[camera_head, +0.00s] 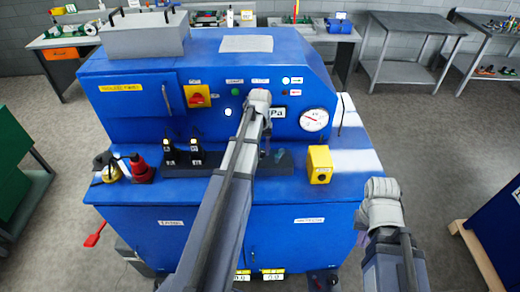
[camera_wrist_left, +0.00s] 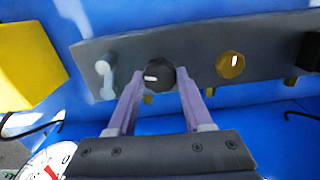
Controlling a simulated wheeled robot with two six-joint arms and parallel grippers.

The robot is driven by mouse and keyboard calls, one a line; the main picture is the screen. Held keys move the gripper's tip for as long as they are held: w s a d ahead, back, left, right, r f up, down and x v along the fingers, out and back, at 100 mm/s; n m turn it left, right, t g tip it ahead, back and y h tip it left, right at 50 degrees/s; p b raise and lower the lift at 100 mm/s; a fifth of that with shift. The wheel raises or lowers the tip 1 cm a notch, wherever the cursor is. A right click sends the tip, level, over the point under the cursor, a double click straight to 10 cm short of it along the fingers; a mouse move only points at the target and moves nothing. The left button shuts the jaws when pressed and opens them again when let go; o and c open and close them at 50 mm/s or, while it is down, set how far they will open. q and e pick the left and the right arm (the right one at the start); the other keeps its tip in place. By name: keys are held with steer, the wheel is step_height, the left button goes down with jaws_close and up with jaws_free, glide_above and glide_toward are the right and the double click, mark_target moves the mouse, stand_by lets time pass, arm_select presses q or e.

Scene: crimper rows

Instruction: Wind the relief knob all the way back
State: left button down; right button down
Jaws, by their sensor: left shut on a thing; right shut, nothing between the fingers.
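In the left wrist view a black round knob (camera_wrist_left: 159,76) with a white mark sits on a dark grey panel (camera_wrist_left: 195,58). The mark points left in that view. My left gripper (camera_wrist_left: 159,88) has one purple finger on each side of this knob and is shut on it. A brass knob (camera_wrist_left: 230,65) and a silver lever (camera_wrist_left: 105,76) flank it. In the head view my left gripper (camera_head: 258,98) reaches over the blue machine; its arm hides its fingertips and the black knob. My right gripper (camera_head: 383,202) is shut and empty, off the machine's right side.
On the blue machine (camera_head: 250,70) are a pressure gauge (camera_head: 314,120), a yellow box (camera_head: 320,165), two black levers (camera_head: 197,151), a red-and-yellow switch (camera_head: 197,97) and a red bottle-like item (camera_head: 141,168) at left. Floor is clear between the machine and the back benches.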

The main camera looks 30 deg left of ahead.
mark_target(260, 151)
arm_select(q)
steer(key=n, duration=0.4)
steer(key=shift+n, duration=0.3)
steer(key=n, duration=0.4)
steer(key=shift+n, duration=0.6)
steer(key=shift+c, duration=1.5)
jaws_free()
steer(key=shift+r, duration=0.15)
step_height(260, 151, up, 8)
steer(key=p, duration=0.8)
steer(key=shift+f, duration=0.2)
